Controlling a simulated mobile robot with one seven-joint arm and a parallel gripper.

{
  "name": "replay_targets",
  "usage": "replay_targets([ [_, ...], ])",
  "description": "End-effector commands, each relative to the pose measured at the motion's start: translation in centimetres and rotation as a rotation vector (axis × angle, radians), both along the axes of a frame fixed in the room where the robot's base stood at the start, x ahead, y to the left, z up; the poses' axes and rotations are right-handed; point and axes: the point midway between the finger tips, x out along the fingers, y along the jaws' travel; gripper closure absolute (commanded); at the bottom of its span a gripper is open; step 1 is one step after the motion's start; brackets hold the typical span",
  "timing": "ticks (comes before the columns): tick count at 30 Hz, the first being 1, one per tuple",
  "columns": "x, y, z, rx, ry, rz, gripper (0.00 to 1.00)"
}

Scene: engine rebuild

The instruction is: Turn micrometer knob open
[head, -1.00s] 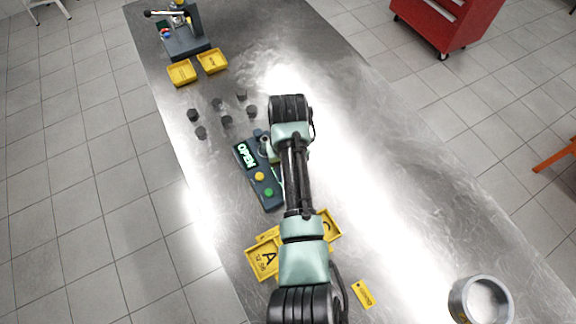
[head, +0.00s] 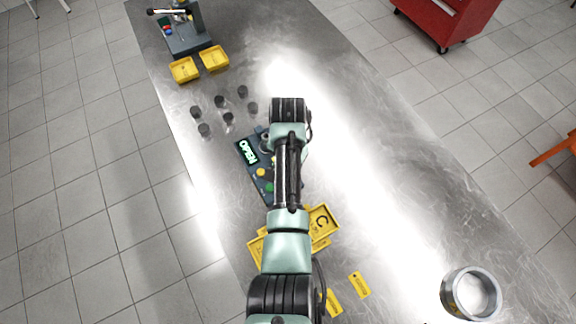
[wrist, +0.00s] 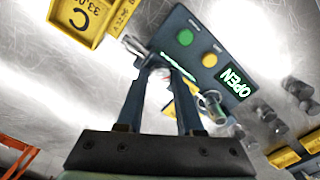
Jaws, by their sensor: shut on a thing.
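The micrometer (head: 258,172) is a dark blue-grey unit on the metal bench, with a lit green OPEN display, a yellow button and a green button. It also shows in the wrist view (wrist: 207,50), and the display reads OPEN there too. My gripper (wrist: 157,68) is at the micrometer's side, its two fingers close together around a small part between the tips. A metal knob (wrist: 132,45) pokes out beside the left fingertip; the gripped portion is mostly hidden by the fingers. A metal ring-shaped part (wrist: 212,105) stands right of the fingers. In the head view my arm hides the gripper.
Several dark cylinders (head: 220,101) stand beyond the micrometer. Yellow trays (head: 214,58) lie farther back, by a bench device (head: 186,40). Lettered yellow trays (head: 322,220) sit partly under my arm.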

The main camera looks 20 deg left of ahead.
Motion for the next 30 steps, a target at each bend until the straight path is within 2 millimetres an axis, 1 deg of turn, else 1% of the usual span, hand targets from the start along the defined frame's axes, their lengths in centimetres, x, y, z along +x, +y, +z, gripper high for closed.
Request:
replay_targets([
  [16, 0.18, 0.03, 0.16, 0.002, -0.005, -0.023, 1.00],
  [17, 0.18, 0.03, 0.16, 0.002, -0.005, -0.023, 0.59],
  [18, 0.18, 0.03, 0.16, 0.002, -0.005, -0.023, 0.52],
  [21, 0.14, 0.02, 0.13, 0.001, -0.004, -0.023, 0.34],
  [30, 0.07, 0.01, 0.13, 0.001, -0.002, -0.021, 0.34],
])
